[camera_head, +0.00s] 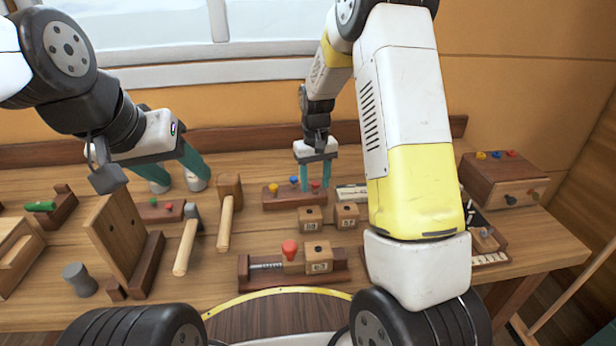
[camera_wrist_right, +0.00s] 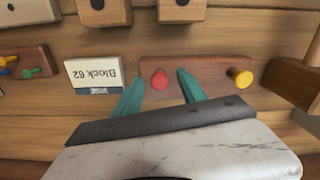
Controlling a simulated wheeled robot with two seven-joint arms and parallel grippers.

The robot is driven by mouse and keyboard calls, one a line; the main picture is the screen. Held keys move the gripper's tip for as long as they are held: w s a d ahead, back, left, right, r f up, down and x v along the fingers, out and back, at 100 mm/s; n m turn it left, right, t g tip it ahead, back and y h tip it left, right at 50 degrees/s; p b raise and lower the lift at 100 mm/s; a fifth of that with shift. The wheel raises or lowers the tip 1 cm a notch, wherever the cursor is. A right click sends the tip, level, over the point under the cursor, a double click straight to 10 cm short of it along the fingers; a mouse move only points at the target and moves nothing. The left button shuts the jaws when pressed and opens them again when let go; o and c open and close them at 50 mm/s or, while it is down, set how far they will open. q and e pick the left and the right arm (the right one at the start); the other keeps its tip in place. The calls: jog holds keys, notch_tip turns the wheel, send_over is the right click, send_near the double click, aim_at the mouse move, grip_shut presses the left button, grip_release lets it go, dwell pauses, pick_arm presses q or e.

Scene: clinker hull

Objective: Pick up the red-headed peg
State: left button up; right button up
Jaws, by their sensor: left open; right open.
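A small red-headed peg (camera_head: 315,187) stands in a dark wooden rack (camera_head: 285,202) on the bench, along with a blue peg (camera_head: 294,181) and a yellow peg (camera_head: 272,187). My right gripper (camera_head: 316,188) is open over the rack, its teal fingertips on either side of the red head. In the right wrist view the red head (camera_wrist_right: 159,79) shows between the fingertips (camera_wrist_right: 160,86), and the yellow peg (camera_wrist_right: 241,78) lies to the right; the blue peg is hidden there. My left gripper (camera_head: 184,177) is open and empty over the back left of the bench.
A larger red knob (camera_head: 290,248) stands on the vise (camera_head: 262,279) in front. Numbered blocks (camera_head: 310,218) sit just before the rack. A white label card (camera_wrist_right: 94,73) lies beside it. Mallets (camera_head: 227,203) lie to the left. A wooden box (camera_head: 504,178) stands at the right.

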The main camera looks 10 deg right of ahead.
jog(key=shift+f, duration=0.5)
grip_shut()
jog(key=shift+r, duration=0.15)
